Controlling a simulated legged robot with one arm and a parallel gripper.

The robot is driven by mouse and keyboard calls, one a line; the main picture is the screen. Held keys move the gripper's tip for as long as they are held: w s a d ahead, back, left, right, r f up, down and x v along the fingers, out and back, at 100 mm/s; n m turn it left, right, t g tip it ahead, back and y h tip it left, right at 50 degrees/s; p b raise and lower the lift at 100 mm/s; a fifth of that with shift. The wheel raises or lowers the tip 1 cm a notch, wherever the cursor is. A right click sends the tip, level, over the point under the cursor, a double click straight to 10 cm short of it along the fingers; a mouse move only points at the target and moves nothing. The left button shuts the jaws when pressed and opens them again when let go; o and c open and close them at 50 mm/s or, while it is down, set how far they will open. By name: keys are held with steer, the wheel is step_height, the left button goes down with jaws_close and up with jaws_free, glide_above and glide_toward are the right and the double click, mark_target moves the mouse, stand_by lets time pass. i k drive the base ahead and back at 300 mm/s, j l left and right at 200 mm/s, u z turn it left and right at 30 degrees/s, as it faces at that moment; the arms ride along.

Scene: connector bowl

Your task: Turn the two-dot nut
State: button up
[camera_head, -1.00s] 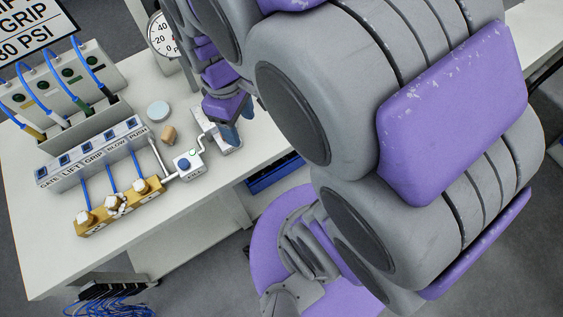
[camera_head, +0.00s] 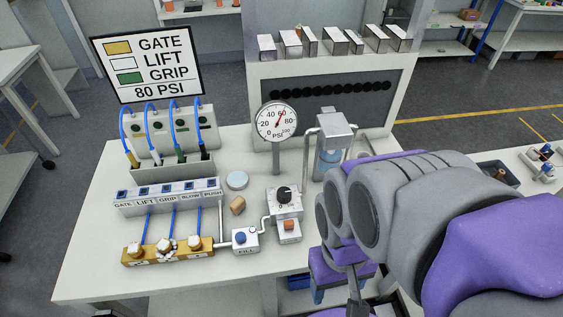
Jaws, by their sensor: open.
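A brass manifold block (camera_head: 168,255) lies at the front left of the white table, with three pale nuts on top in a row: a left nut (camera_head: 135,249), a middle nut (camera_head: 166,244) and a right nut (camera_head: 195,243). A blue tube runs up from each. The dot marks are too small to read, so I cannot tell which nut has two dots. My gripper (camera_head: 318,293) hangs at the table's front edge, right of the block and well apart from it. Its fingers show only in part; it is open and holds nothing that I see.
A box with a blue button (camera_head: 244,238) and a regulator with a black knob (camera_head: 285,197) stand right of the block. A labelled port strip (camera_head: 170,200) runs behind it. A dial gauge (camera_head: 276,122) and a sign (camera_head: 149,63) stand farther back. A tan plug (camera_head: 237,205) lies on the table.

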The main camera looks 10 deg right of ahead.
mark_target(164, 245)
steer(key=k+j+u, duration=0.15)
steer(key=j+u, duration=0.15)
steer(key=u, duration=0.15)
steer(key=k+j+u, duration=0.1)
steer(key=j+u, duration=0.25)
steer(key=u, duration=0.15)
